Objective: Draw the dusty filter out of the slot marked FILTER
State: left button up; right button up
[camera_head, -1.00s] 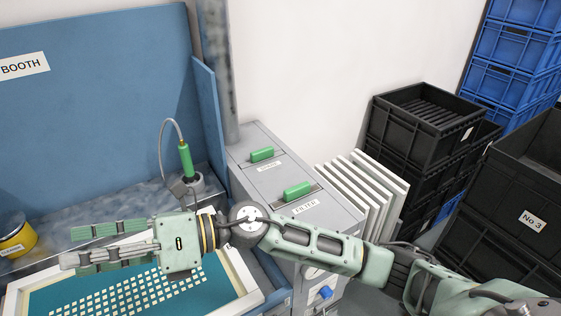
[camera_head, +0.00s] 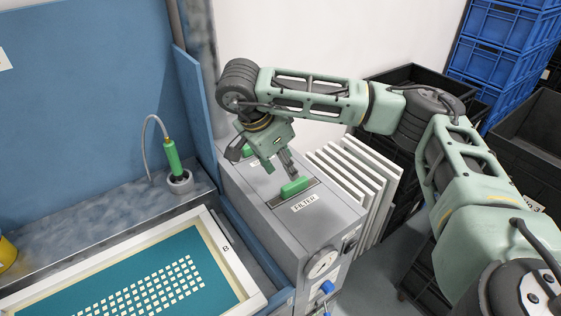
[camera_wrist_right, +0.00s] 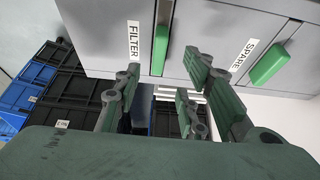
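The slot marked FILTER (camera_head: 304,203) is in the top of the grey cabinet. A green handle (camera_head: 295,187) stands at it; the rest of the filter is hidden inside. A second green handle (camera_head: 247,151), by the SPARE label, is partly behind my gripper. My right gripper (camera_head: 276,170) is above the cabinet top, just behind the FILTER handle, pointing down. In the right wrist view its fingers (camera_wrist_right: 160,95) are spread and empty, with the FILTER handle (camera_wrist_right: 160,48) beyond the gap between them, apart from them. My left gripper is not in view.
White panels (camera_head: 355,180) stand in a row right of the cabinet (camera_head: 315,232). Black crates (camera_head: 402,74) and blue crates (camera_head: 500,45) are stacked behind. A framed screen (camera_head: 222,240) and a green tool in a holder (camera_head: 172,160) are at left, beside the blue booth wall.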

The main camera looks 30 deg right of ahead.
aim_at(294, 183)
jog(key=p+x, duration=0.2)
jog(key=x, duration=0.4)
jog(key=shift+s+d+f, duration=0.1)
jog(key=shift+d+f, duration=0.05)
jog(key=shift+f, duration=0.1)
jog(key=shift+d+f, duration=0.15)
jog(key=shift+f, duration=0.35)
grip_shut()
jog(key=c, duration=0.6)
grip_release()
jog(key=shift+c, duration=0.2)
grip_shut()
